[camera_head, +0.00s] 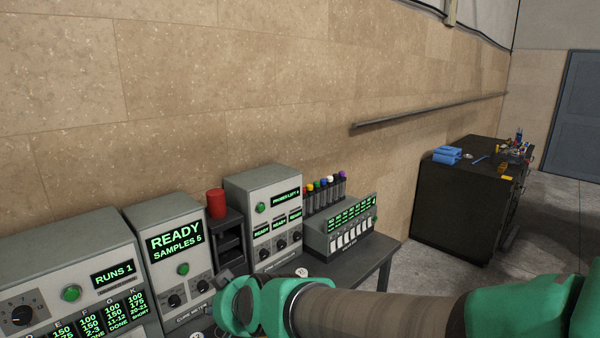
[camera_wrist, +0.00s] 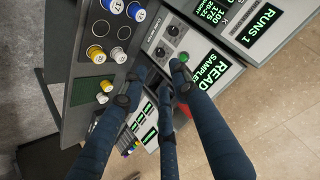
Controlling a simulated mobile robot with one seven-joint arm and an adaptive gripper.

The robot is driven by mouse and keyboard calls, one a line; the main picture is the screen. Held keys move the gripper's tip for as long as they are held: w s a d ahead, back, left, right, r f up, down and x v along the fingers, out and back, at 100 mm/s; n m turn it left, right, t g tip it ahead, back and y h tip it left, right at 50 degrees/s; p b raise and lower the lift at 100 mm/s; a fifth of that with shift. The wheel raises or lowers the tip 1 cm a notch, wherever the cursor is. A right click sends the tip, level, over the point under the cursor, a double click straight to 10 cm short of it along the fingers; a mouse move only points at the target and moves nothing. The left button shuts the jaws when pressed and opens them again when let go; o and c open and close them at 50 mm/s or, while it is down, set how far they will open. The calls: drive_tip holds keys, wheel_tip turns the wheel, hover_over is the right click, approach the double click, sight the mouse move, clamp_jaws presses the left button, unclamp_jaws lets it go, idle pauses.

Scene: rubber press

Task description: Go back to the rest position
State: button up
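My arm reaches in from the right in the camera_head view, and my gripper (camera_head: 226,292) is over the front of the bench, by the lower part of the machine reading READY, SAMPLES 5 (camera_head: 174,238). In the camera_wrist view the dark fingers of my gripper (camera_wrist: 155,88) stand apart, with nothing seen between their tips. Their tips are in front of the dark knobs and green button of the READY machine (camera_wrist: 190,66). I cannot tell whether they touch it.
Left is a machine reading RUNS 1 (camera_head: 85,275). A red cylinder (camera_head: 216,203) tops a dark rack. Right of it are a grey machine (camera_head: 263,193) and a unit with switches (camera_head: 345,228). Several coloured pegs (camera_wrist: 137,12) sit in a panel. A black cabinet (camera_head: 440,205) stands beyond clear floor.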

drive_tip(key=s+d+r+m+h, duration=0.1)
drive_tip(key=s+d+r+h, duration=0.15)
drive_tip(key=d, duration=0.85)
drive_tip(key=s+d+r+m+h, duration=0.1)
drive_tip(key=s+d, duration=0.3)
drive_tip(key=d, duration=0.7)
drive_tip(key=s+d+m+g+h, duration=0.2)
drive_tip(key=s+d+m+h, duration=0.1)
drive_tip(key=s+d, duration=1)
drive_tip(key=d, duration=0.3)
drive_tip(key=shift+s+d+f, duration=0.15)
drive_tip(key=shift+d+f, duration=0.15)
